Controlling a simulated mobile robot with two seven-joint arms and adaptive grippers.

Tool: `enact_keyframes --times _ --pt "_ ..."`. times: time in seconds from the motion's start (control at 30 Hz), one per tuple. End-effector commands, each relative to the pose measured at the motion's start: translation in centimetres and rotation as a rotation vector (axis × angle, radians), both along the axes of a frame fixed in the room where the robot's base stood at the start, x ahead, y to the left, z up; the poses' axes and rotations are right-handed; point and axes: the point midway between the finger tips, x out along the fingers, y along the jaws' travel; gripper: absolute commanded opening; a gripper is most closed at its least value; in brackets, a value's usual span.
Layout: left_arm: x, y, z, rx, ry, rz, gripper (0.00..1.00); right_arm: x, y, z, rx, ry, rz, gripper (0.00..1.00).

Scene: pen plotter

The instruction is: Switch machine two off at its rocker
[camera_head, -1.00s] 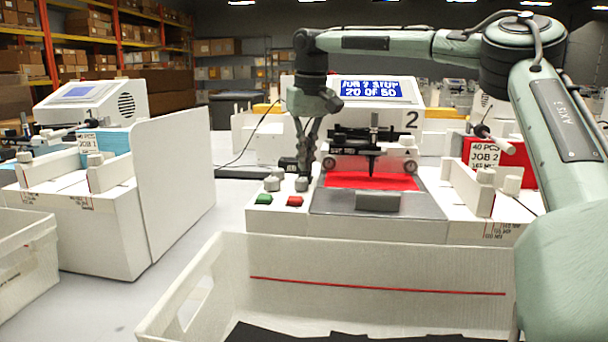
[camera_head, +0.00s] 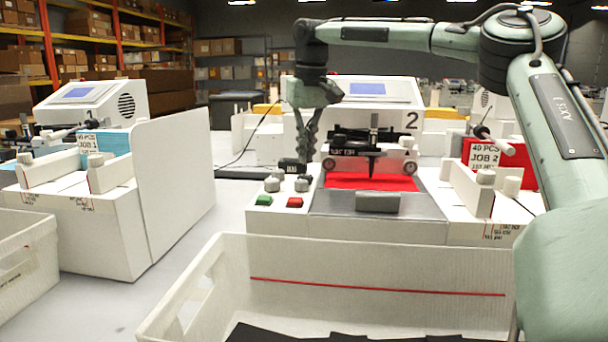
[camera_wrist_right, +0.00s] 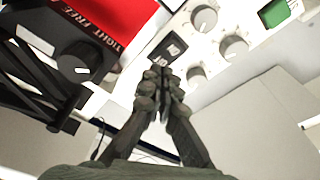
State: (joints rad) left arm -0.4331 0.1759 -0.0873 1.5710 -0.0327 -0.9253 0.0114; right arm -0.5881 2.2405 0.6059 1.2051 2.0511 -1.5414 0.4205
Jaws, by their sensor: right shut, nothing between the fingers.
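Machine two (camera_head: 385,118) is the white plotter marked "2" in the middle of the head view. Its blue screen (camera_head: 368,89) shows no text. The black rocker (camera_wrist_right: 172,47) shows in the right wrist view, with pale lettering on its two halves. It also shows in the head view (camera_head: 291,166), at the left of the machine's front panel. My right gripper (camera_head: 303,156) is shut and empty and points down at the rocker. In the wrist view its fingertips (camera_wrist_right: 162,76) lie at the rocker's near end; I cannot tell whether they touch it. My left gripper is out of view.
Green (camera_head: 264,200) and red (camera_head: 295,202) buttons and grey knobs (camera_head: 272,184) sit close to the rocker. The pen carriage (camera_head: 372,140) stands just to the right. A white bin (camera_head: 370,265) is in front, and machine one (camera_head: 90,105) is at the left.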

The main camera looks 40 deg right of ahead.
Motion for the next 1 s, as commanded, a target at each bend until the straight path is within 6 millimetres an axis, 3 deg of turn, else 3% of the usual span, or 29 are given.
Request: enact_keyframes --times 0.5,1.0 --pt "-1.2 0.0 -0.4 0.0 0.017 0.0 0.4 0.1 0.0 4.0 -0.001 -0.002 0.0 0.0" --pt "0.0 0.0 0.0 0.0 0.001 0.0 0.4 0.0 0.0 4.4 0.0 -0.002 0.0 0.0"
